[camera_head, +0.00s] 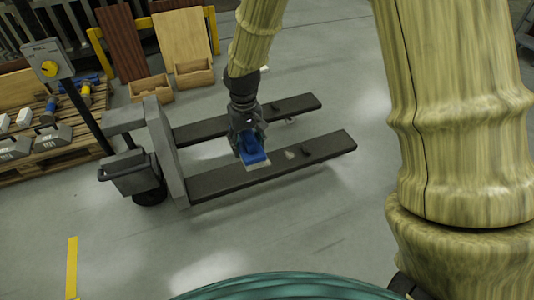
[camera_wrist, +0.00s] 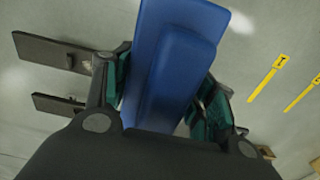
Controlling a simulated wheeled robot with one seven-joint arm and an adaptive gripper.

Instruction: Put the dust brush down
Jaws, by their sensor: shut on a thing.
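The dust brush (camera_head: 252,147) shows as a blue piece at the end of my arm, over the forks of a pallet jack. My gripper (camera_head: 245,135) is shut on it. In the wrist view the blue brush (camera_wrist: 178,60) sits between the two fingers of my gripper (camera_wrist: 160,95), with teal pads on both sides. A pale edge shows low on the brush in the head view, perhaps its bristles. I cannot tell whether the brush touches a fork or hangs above it.
The pallet jack's near fork (camera_head: 215,184) and far fork (camera_head: 300,103) lie low over the grey floor (camera_head: 330,235). Its upright body (camera_head: 165,150) is at left. A wooden pallet (camera_head: 50,158) with several tools stands far left. Boards (camera_head: 122,43) lean behind. The floor in front is clear.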

